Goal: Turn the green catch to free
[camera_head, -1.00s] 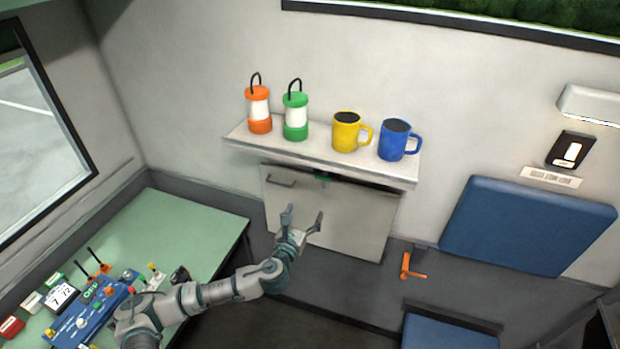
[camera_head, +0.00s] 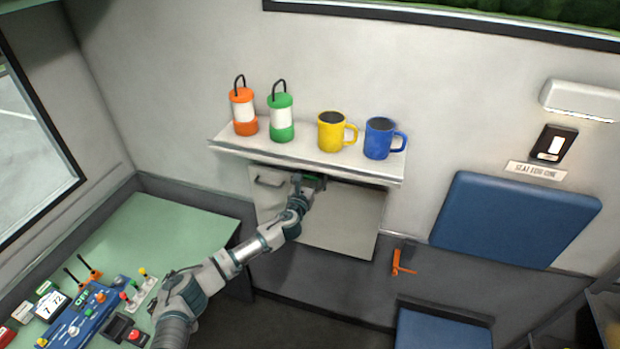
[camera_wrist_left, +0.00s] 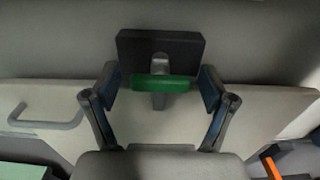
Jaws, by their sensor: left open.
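The green catch (camera_wrist_left: 160,84) is a short green bar on a grey stem, fixed to a dark block (camera_wrist_left: 160,48) at the top edge of the pale cabinet panel. In the left wrist view the bar lies level. My left gripper (camera_wrist_left: 159,88) is open, with one finger on each side of the bar and gaps showing. In the head view my left gripper (camera_head: 305,187) is up at the catch under the shelf and hides most of it. My right gripper is not in view.
The shelf (camera_head: 225,140) above holds an orange lantern (camera_head: 243,112), a green lantern (camera_head: 281,118), a yellow mug (camera_head: 331,132) and a blue mug (camera_head: 378,139). The panel (camera_head: 345,225) has a handle (camera_head: 268,181) at left. An orange lever (camera_head: 399,263) is to the right.

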